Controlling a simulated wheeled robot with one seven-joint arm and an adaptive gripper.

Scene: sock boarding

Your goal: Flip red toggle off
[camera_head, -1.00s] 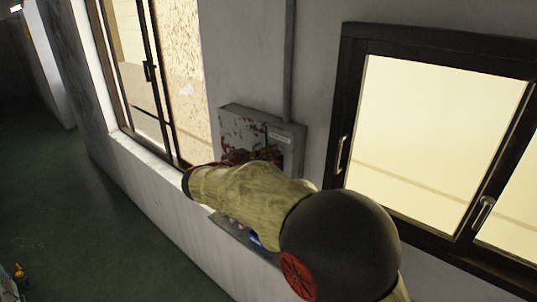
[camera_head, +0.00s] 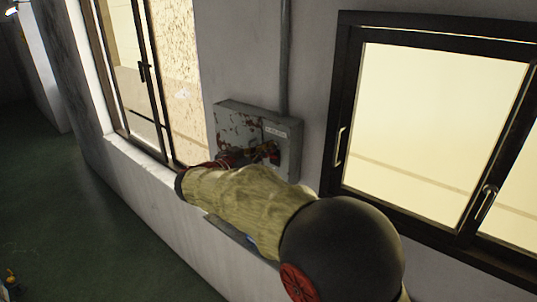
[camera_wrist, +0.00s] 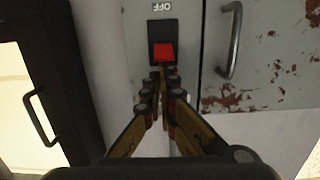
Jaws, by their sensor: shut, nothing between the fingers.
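The red toggle (camera_wrist: 163,52) sits in a black switch housing (camera_wrist: 162,30) on a grey metal box, in the wrist view. An "OFF" label (camera_wrist: 163,6) reads upside down just above the housing. My gripper (camera_wrist: 163,74) is shut and empty. Its fingertips are close to the lower edge of the red toggle in the picture; I cannot tell whether they touch it. In the head view, my gripper (camera_head: 264,151) is in front of the box's right part, and the toggle is too small to make out there.
The worn grey box (camera_head: 236,127) hangs on the wall under a vertical conduit (camera_head: 286,60). In the wrist view, a curved handle (camera_wrist: 234,40) stands out beside the switch. A dark-framed window (camera_head: 343,110) is to the right, and another window (camera_head: 148,85) to the left.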

